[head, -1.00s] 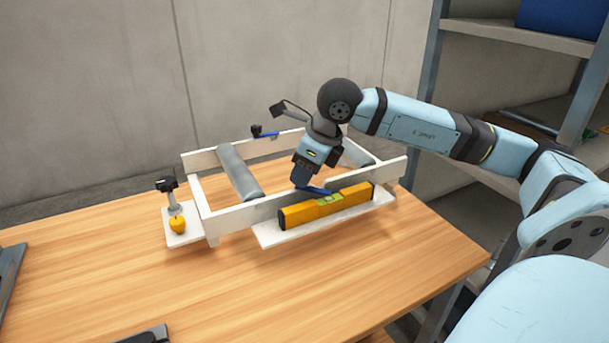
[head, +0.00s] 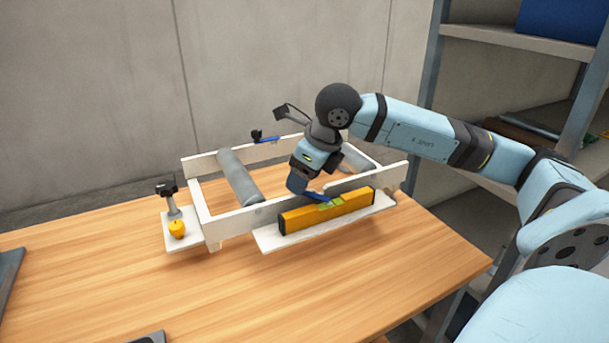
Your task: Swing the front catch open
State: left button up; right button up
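The front catch, a blue lever (head: 318,197), sits on the front rail of a white frame (head: 230,221), above a yellow spirit level (head: 330,210). My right gripper (head: 303,190) comes down over the front rail at the catch's left end. Its fingertips are small and partly hidden, so I cannot tell whether they are open, shut or touching the catch. A second blue catch (head: 267,140) sits on the back rail. My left gripper is not in view.
Grey rollers (head: 238,176) span the frame. A white ledge (head: 262,238) carries the level. A side plate at left (head: 182,243) holds a yellow knob (head: 177,229) and a black-topped post (head: 168,192). The front of the wooden table (head: 250,290) is mostly clear. Shelving (head: 520,42) stands at right.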

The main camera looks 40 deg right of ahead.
aim_at(329, 199)
jog(key=shift+r, duration=0.1)
jog(key=p+v, duration=0.1)
jog(key=v, duration=1.2)
jog(key=shift+s+r+p, duration=0.25)
jog(key=shift+r+p, duration=0.05)
jog(key=shift+d, duration=0.1)
